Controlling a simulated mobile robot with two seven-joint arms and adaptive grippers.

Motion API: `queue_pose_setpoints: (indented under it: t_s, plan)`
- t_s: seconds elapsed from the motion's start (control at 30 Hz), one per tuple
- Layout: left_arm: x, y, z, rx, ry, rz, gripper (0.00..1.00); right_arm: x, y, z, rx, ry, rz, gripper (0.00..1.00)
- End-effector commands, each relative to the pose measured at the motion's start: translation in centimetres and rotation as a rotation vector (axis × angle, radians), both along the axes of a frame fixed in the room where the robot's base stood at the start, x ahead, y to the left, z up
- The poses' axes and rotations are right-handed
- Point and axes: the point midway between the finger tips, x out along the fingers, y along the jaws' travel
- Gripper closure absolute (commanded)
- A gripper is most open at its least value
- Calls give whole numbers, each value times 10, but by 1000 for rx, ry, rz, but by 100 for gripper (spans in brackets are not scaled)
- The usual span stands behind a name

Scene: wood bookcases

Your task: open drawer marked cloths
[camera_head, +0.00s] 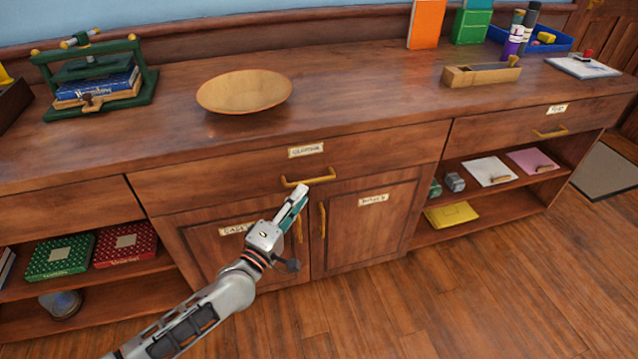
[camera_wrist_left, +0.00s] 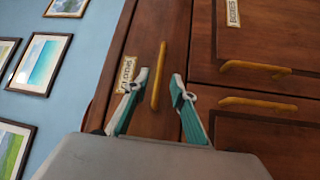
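The closed wooden drawer (camera_head: 220,173) is in the middle of the cabinet, under the countertop. It bears a pale label (camera_head: 306,150), seemingly marked cloths, and a yellow bar handle (camera_head: 308,178). My left gripper (camera_head: 298,192) is in front of the handle's lower left part. In the left wrist view, my left gripper (camera_wrist_left: 160,88) is open, with one finger on each side of the handle (camera_wrist_left: 158,80). I cannot tell whether the fingers touch it. The drawer label (camera_wrist_left: 127,75) is partly behind one finger. My right gripper is in neither view.
Two closed doors with yellow handles are below the drawer; the right one (camera_head: 368,225) is labelled. A wooden bowl (camera_head: 244,92) and a green press (camera_head: 95,75) stand on the countertop (camera_head: 350,90). The wooden floor (camera_head: 450,300) in front is clear.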

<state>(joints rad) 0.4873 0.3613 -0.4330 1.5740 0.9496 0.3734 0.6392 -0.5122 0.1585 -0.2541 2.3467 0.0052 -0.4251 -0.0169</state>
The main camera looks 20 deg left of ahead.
Motion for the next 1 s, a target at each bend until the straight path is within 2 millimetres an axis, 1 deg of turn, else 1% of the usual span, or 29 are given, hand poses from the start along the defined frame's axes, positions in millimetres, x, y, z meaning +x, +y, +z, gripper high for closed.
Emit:
queue_pose_setpoints:
  t_s: [0.2,0.4,0.57,0.8,0.83,0.87,0.9,0.93,1.0]
  plan:
    - [33,-7,3,0,0,0,75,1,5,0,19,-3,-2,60]
    - [56,-12,6,2,2,1,75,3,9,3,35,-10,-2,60]
    - [63,-13,9,2,0,0,75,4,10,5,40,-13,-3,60]
    - [64,-13,10,3,0,-1,75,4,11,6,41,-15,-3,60]
    - [64,-13,10,3,0,-1,80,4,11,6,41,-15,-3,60]
    - [64,-13,10,3,0,-1,88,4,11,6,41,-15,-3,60]
    - [64,-13,10,3,0,-1,98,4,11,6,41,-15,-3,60]
    - [64,-13,10,3,0,-1,100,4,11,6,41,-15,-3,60]
    - [64,-13,10,3,0,-1,100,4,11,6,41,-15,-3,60]
